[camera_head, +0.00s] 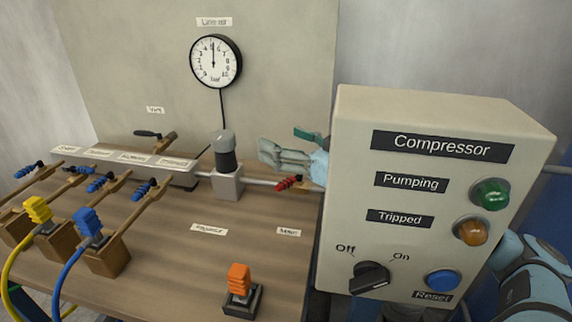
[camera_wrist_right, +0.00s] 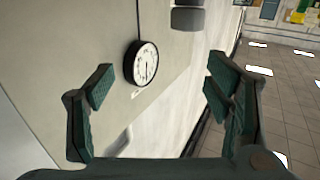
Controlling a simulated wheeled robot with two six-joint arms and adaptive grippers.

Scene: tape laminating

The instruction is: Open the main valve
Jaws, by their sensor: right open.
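The main valve's red handle (camera_head: 288,183) sits on the pipe behind the table, just left of the compressor box, with a "Main" label (camera_head: 288,232) on the table in front. My right gripper (camera_head: 280,143) is above the handle, apart from it, with its wrist partly hidden behind the box. In the right wrist view the fingers (camera_wrist_right: 160,80) are spread wide with nothing between them. The red handle does not show in that view. My left gripper is not in view.
The compressor box (camera_head: 345,130) stands close on the right and blocks the view behind it. A grey-black regulator (camera_head: 225,160) stands on the pipe to the left. A round gauge (camera_head: 215,61) hangs on the panel. An orange plug (camera_head: 239,280) stands at the table's front.

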